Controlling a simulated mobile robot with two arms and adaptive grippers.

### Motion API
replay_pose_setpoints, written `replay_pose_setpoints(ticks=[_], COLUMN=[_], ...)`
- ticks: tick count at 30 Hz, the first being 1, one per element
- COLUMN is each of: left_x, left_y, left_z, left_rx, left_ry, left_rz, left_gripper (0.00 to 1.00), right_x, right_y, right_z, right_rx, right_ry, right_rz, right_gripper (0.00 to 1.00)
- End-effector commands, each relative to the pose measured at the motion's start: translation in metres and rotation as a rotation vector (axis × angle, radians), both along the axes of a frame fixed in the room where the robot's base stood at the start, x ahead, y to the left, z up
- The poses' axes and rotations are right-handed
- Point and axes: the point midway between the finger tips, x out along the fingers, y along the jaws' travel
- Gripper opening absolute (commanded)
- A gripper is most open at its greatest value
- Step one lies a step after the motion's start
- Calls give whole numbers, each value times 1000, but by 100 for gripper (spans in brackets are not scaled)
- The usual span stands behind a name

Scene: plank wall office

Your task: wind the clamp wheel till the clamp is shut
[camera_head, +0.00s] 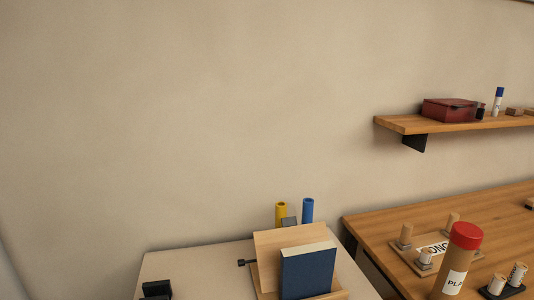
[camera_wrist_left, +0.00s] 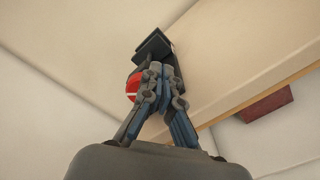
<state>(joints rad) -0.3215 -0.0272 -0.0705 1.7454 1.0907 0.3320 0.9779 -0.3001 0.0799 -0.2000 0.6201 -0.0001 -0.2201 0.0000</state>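In the left wrist view, the fingers of my left gripper (camera_wrist_left: 162,68) come together at the tips. I see nothing for certain between them, and dark square faces at the tips hide what is behind. My right gripper is not in view.
The pale table (camera_head: 200,262) carries a wooden stand (camera_head: 270,245) with a blue book (camera_head: 308,272), and yellow (camera_head: 281,214) and blue (camera_head: 307,209) tubes. A wooden table (camera_head: 380,232) at right holds a red-capped tube (camera_head: 463,250) and pegs. A shelf (camera_head: 400,124) bears a red box (camera_head: 447,110).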

Motion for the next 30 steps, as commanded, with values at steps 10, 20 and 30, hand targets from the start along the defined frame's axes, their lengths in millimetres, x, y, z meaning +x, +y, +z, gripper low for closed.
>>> replay_pose_setpoints(ticks=[10,20,30], left_x=[0,0,-3], left_y=[0,0,-9], left_z=[-7,-6,-6], left_rx=[1,1,2], left_ry=[2,1,1], left_rz=[3,4,2], left_gripper=[0,0,0], right_x=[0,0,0], right_y=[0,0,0], right_z=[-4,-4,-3], right_rx=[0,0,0], right_ry=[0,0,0], right_rz=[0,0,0], right_gripper=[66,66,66])
